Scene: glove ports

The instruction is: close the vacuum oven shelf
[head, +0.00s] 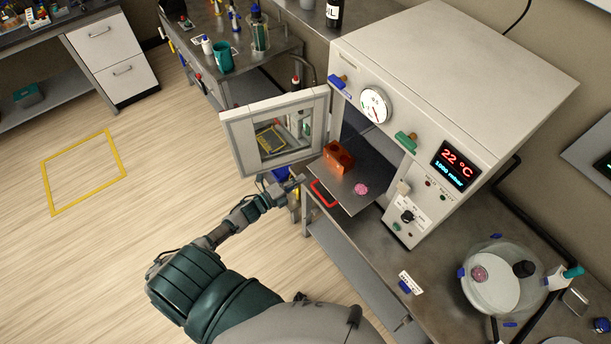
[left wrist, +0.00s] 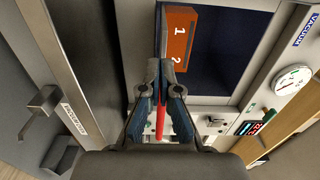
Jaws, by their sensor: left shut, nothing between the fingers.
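The vacuum oven (head: 450,75) stands on the bench with its windowed door (head: 232,140) swung open to the left. Its shelf (head: 342,192) sticks out of the chamber, with a red handle (head: 323,192) at the front edge. An orange block (head: 338,157) and a small pink item (head: 361,189) sit on the shelf. My left gripper (head: 296,184) is shut and empty, just left of the red handle. In the left wrist view its fingertips (left wrist: 160,68) show in front of the handle (left wrist: 160,124) and partly hide it; contact cannot be told. The right gripper is out of view.
The open door stands close beside my left gripper. A glass desiccator (head: 500,285) is on the bench at right. A side bench with a teal cup (head: 222,57) and bottles lies behind the door. The floor at left is clear, with a yellow taped square (head: 85,170).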

